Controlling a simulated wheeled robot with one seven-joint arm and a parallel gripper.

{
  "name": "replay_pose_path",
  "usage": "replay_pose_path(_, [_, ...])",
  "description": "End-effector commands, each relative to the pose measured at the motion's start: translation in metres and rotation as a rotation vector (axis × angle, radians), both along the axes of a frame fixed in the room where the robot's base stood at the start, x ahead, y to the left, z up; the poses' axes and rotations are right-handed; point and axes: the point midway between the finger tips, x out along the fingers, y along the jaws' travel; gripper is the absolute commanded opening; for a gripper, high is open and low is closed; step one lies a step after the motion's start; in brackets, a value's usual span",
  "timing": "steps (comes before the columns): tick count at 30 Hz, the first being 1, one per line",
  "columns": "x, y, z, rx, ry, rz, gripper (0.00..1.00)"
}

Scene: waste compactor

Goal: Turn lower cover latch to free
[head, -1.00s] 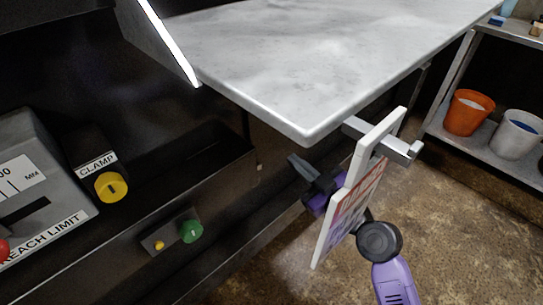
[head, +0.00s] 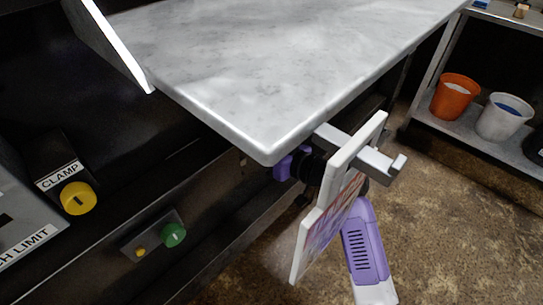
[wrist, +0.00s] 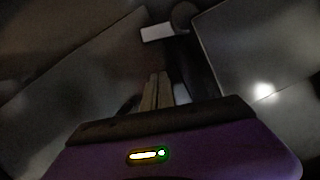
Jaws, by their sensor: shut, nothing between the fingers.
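My gripper (wrist: 157,77) shows in the wrist view with its fingers close together and nothing between them. In the head view its fingers are hidden beneath the marble slab; only part of my purple arm (head: 290,164) shows by the slab's corner. In the wrist view a dark round knob-like part (wrist: 184,15) and a pale label-like plate (wrist: 158,33) lie beyond the fingertips, apart from them. The picture is too dark to tell whether this part is the lower cover latch. The latch cannot be made out in the head view.
The marble slab (head: 270,75) overhangs my arm. A hanging white board (head: 325,225) on a grey bracket (head: 375,160) stands close beside it. A yellow clamp knob (head: 78,198) and green knob (head: 173,235) are at left. A shelf with buckets (head: 455,97) is at right.

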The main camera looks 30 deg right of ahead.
Motion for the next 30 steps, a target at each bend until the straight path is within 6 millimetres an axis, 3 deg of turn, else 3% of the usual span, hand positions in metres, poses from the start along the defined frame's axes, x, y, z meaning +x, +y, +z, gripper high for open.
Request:
replay_pose_path(3, [0.018, 0.009, -0.011, 0.001, 0.001, 0.001, 0.00])
replay_pose_path(6, [0.013, 0.011, -0.028, 0.000, 0.003, 0.001, 0.00])
replay_pose_path(12, [0.012, 0.015, -0.041, 0.001, 0.000, 0.000, 0.00])
replay_pose_path(30, [0.012, 0.015, -0.044, 0.020, 0.007, -0.001, 0.00])
